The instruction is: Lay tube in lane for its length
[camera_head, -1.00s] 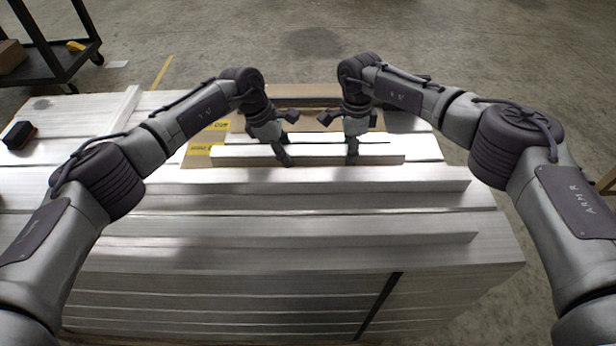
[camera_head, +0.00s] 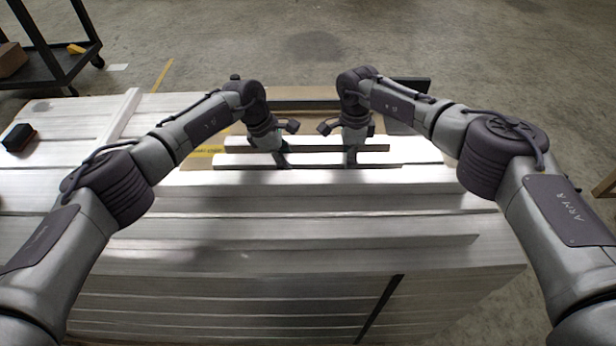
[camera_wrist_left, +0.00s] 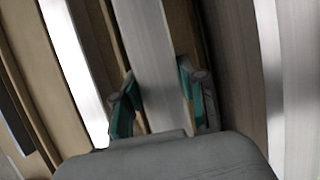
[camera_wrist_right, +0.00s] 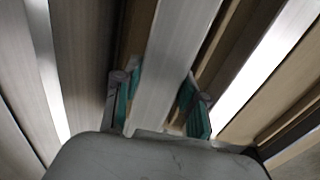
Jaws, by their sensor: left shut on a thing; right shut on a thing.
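A long silver tube (camera_head: 318,147) lies crosswise at the far part of the stack. My left gripper (camera_head: 281,160) and my right gripper (camera_head: 351,159) are both shut on it from above, one towards each end. The left wrist view shows the tube (camera_wrist_left: 150,50) between teal finger pads, and the right wrist view shows the tube (camera_wrist_right: 175,60) gripped likewise.
Long aluminium profiles (camera_head: 320,228) cover the near stack. A black box (camera_head: 19,138) sits on the left profiles. A dark cart (camera_head: 50,68) stands at the back left.

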